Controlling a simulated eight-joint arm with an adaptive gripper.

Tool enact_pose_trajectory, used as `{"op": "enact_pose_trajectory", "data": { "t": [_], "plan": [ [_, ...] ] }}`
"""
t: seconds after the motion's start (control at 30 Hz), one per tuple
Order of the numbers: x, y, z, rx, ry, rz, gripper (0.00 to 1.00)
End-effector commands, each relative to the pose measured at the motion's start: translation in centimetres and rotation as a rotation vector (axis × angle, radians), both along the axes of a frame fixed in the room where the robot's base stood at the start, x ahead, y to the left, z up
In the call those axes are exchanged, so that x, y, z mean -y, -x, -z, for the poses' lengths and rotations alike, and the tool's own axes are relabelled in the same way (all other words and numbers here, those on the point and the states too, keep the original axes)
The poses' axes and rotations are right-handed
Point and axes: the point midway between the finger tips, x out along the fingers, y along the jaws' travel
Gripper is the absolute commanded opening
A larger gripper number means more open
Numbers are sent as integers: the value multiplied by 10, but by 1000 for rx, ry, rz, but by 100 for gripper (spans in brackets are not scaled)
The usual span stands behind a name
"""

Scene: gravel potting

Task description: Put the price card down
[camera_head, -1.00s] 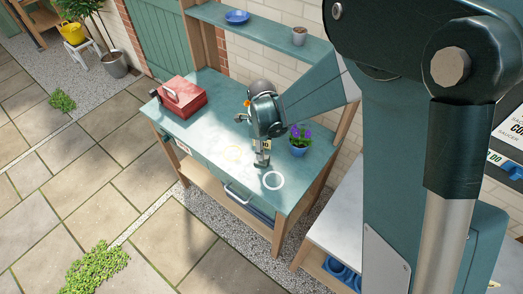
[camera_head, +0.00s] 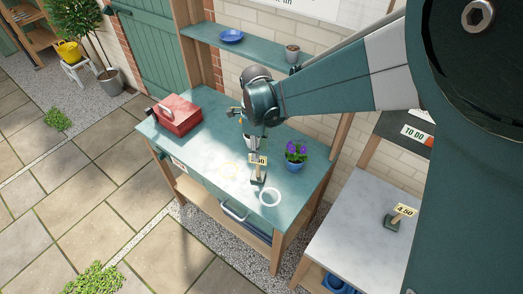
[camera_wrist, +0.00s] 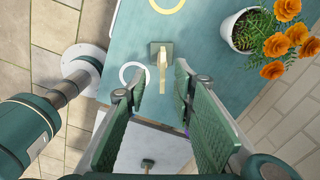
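The price card (camera_head: 258,160) stands upright on its dark base on the teal bench, between a faint yellow ring (camera_head: 231,171) and a white ring (camera_head: 270,197). Its figures are only partly readable. In the wrist view I see it from above (camera_wrist: 164,57), beyond my fingertips. In the head view, my wrist hides much of the fingers.
A pot of orange flowers (camera_wrist: 247,30) stands behind the card. A blue pot of purple flowers (camera_head: 296,155) is to the right. A red toolbox (camera_head: 177,116) is at the bench's left end. Another price card (camera_head: 397,217) stands on the pale table (camera_head: 350,230).

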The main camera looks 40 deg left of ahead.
Motion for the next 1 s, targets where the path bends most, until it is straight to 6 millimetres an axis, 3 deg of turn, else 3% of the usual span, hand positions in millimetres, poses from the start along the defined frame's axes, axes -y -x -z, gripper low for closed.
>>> {"op": "enact_pose_trajectory", "data": {
  "t": [0.3,1.0],
  "plan": [
    [0,0,-14,0,0,0,26],
    [0,0,-14,0,0,0,26]
  ]
}}
